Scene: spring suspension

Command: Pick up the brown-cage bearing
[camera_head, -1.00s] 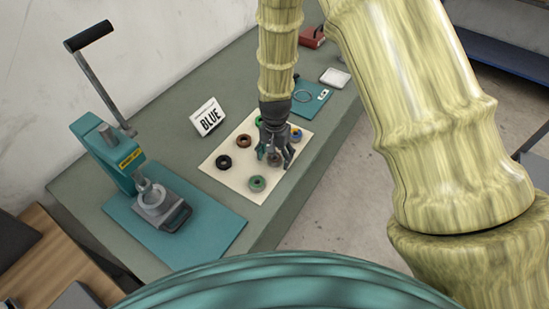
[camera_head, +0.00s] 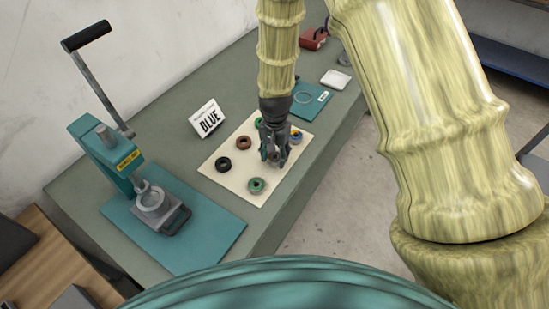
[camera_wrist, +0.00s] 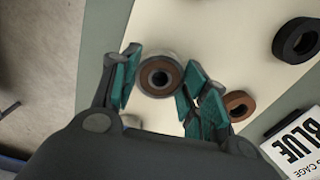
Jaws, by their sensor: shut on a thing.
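My gripper (camera_head: 274,158) is over the right half of the cream mat. In the wrist view, its teal fingers (camera_wrist: 163,72) are shut on a ring-shaped bearing (camera_wrist: 158,77) with a grey outer ring and a brown inner part. The bearing sits between the fingertips with its flat face to the camera. In the head view the fingers mostly hide it. I cannot tell whether it is clear of the mat. A separate reddish-brown ring (camera_head: 243,142) lies on the mat and also shows beside the right finger in the wrist view (camera_wrist: 239,105).
A teal lever press (camera_head: 110,150) stands on the left on a teal mat (camera_head: 215,235).

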